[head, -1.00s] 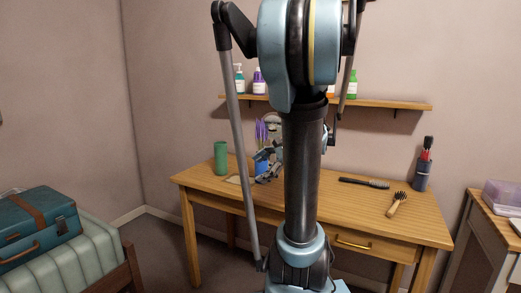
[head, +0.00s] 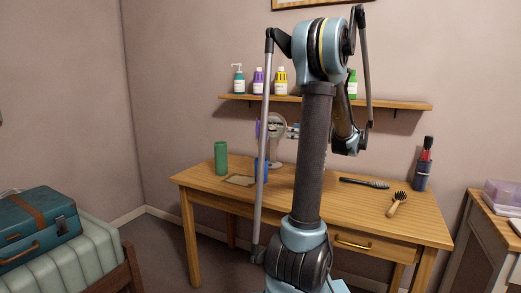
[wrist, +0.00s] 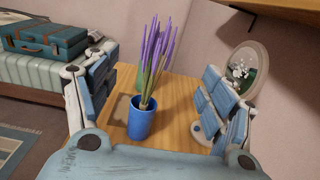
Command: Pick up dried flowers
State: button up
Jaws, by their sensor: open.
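The dried flowers (wrist: 155,50) are a bunch of thin purple stems standing in a blue cup (wrist: 141,124) on the wooden table. In the head view my arm covers much of them; a little purple (head: 257,129) and part of the blue cup (head: 262,170) show. My gripper (wrist: 158,68) is open and empty in the wrist view, its blue padded fingers apart on the left and right of the flowers. The flowers appear between the fingers, with no clear contact. In the head view the gripper is mostly hidden behind my arm.
A green cylinder (head: 221,158) stands left of the cup, and a flat brown piece (head: 239,181) lies nearby. A round mirror (wrist: 243,68) stands close on the right. A shelf (head: 400,104) with bottles hangs above. A brush (head: 397,203) lies farther right.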

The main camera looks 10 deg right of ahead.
aim_at(261, 128)
jog(key=x, duration=1.6)
jog(key=shift+a, duration=0.3)
jog(key=c, duration=1.4)
jog(key=shift+o, duration=0.2)
